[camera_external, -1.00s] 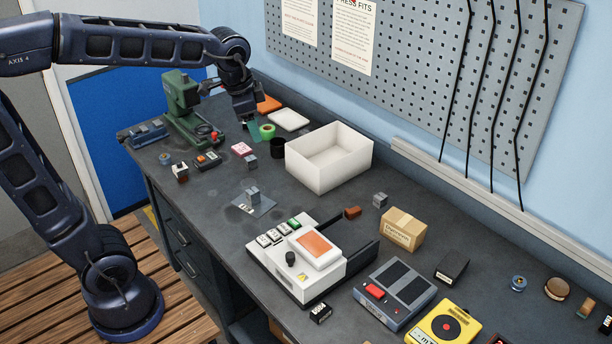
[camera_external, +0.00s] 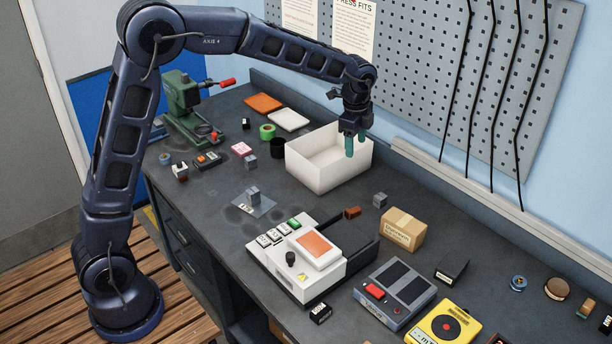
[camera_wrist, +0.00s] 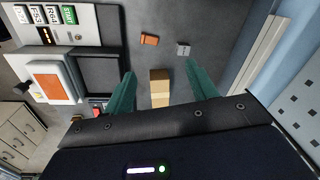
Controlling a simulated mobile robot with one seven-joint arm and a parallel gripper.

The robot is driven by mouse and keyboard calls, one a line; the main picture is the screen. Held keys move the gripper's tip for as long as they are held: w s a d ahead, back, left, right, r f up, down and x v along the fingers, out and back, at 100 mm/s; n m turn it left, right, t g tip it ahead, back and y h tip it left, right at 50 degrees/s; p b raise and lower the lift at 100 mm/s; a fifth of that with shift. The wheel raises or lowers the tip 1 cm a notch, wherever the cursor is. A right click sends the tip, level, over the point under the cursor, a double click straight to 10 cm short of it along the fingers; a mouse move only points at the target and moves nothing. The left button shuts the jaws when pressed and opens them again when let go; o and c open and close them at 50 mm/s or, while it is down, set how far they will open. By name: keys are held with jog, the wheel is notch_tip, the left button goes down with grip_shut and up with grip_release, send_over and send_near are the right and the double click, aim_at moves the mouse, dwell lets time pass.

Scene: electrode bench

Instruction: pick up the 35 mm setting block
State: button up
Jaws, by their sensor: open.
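Small grey metal blocks that could be the setting block show in the outside view. One block (camera_external: 380,200) stands on the bench right of the white bin, one block (camera_external: 253,195) stands on a grey mat, and one block (camera_external: 250,162) lies near the black cup. I cannot read their sizes there. The first also shows in the wrist view (camera_wrist: 183,49), with marks too small to read. My gripper (camera_external: 356,146) is open and empty, its green fingers above the right part of the bin. In the wrist view, my gripper (camera_wrist: 158,70) has both fingers apart, with nothing between them.
The white bin (camera_external: 325,173) is under my gripper. A cardboard box (camera_external: 403,231) and a reddish-brown block (camera_external: 352,212) lie near the right-hand grey block. A white machine (camera_external: 304,276) with buttons stands in front. The pegboard wall (camera_external: 430,75) rises behind.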

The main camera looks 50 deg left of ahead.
jog(key=w+d+f+m+g, duration=0.1)
jog(key=w+d+f+m, duration=0.35)
jog(key=w+f, duration=0.6)
send_over(381, 196)
jog(key=shift+n, duration=0.45)
jog(key=f, duration=0.7)
jog(key=shift+s+d, duration=0.15)
jog(key=shift+d, duration=0.1)
jog(key=shift+a+f, duration=0.15)
jog(key=shift+f, duration=1.15)
jog(key=shift+a+f, duration=0.15)
jog(key=shift+f, duration=1.15)
jog(key=shift+r, duration=0.1)
grip_shut()
